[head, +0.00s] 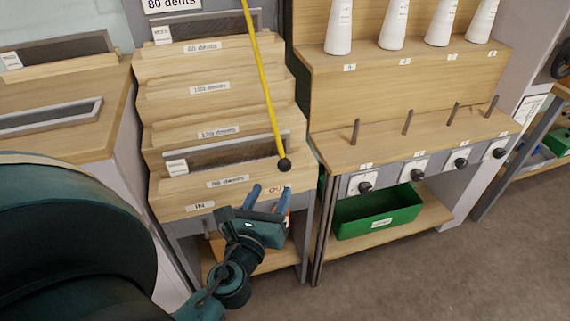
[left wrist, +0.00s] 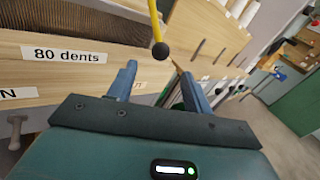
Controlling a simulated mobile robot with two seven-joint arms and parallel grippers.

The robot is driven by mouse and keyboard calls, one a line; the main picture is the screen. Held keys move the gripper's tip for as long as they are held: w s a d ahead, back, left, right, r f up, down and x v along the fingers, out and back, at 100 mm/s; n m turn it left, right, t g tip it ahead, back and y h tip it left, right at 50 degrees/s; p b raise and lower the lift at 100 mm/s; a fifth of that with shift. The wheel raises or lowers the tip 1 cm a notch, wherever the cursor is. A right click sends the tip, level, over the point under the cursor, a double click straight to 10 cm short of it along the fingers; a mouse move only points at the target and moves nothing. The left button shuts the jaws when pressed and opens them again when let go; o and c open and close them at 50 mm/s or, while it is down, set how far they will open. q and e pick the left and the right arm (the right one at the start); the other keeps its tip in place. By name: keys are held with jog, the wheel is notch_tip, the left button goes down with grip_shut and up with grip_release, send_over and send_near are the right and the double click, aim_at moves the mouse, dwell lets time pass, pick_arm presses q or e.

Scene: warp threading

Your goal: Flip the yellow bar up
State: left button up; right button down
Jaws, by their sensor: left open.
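The yellow bar (head: 262,75) hangs down from the top of the head view, slightly tilted, and ends in a black ball in front of the lowest rack step. My left gripper (head: 270,190) is open and empty, just below and left of the black ball. In the left wrist view, the lower end of the yellow bar (left wrist: 156,25) and its ball show beyond and between the spread fingers (left wrist: 158,82), apart from them. The bar's upper end is out of view. My right gripper does not show.
A stepped wooden rack (head: 210,100) with dents labels stands behind the bar. To the right, a wooden stand (head: 400,140) carries white cones (head: 393,25), upright pegs and black knobs, with a green bin (head: 377,212) below. Grey floor (head: 450,270) is free at the lower right.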

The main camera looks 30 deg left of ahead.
aim_at(282, 169)
pick_arm(q)
jog(key=p+x, duration=0.1)
jog(key=x, duration=0.9)
jog(key=shift+w, duration=0.15)
grip_shut()
